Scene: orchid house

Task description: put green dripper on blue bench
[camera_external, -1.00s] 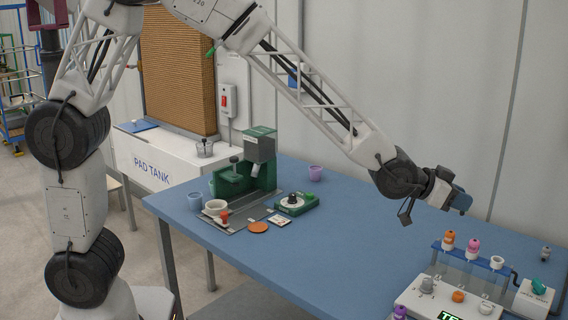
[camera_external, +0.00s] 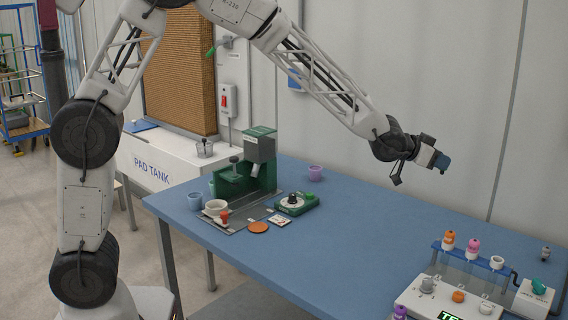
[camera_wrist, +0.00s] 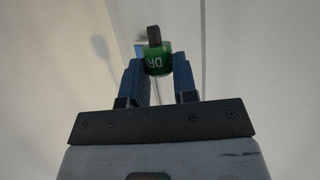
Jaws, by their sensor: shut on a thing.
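My gripper (camera_external: 441,162) is raised above the far right part of the blue bench (camera_external: 330,240), pointing right toward the wall. In the wrist view its two fingers (camera_wrist: 159,80) are shut on the green dripper (camera_wrist: 158,64), a small green piece with white lettering and a dark stem. The dripper is clear of the bench. In the external view I cannot make out the dripper at the fingertips.
A rack (camera_external: 470,262) with orange, pink and white pieces stands at the right, behind a white console (camera_external: 450,300). A green machine (camera_external: 245,170), cups and a green-based device (camera_external: 296,204) stand at the left. The bench's middle is clear.

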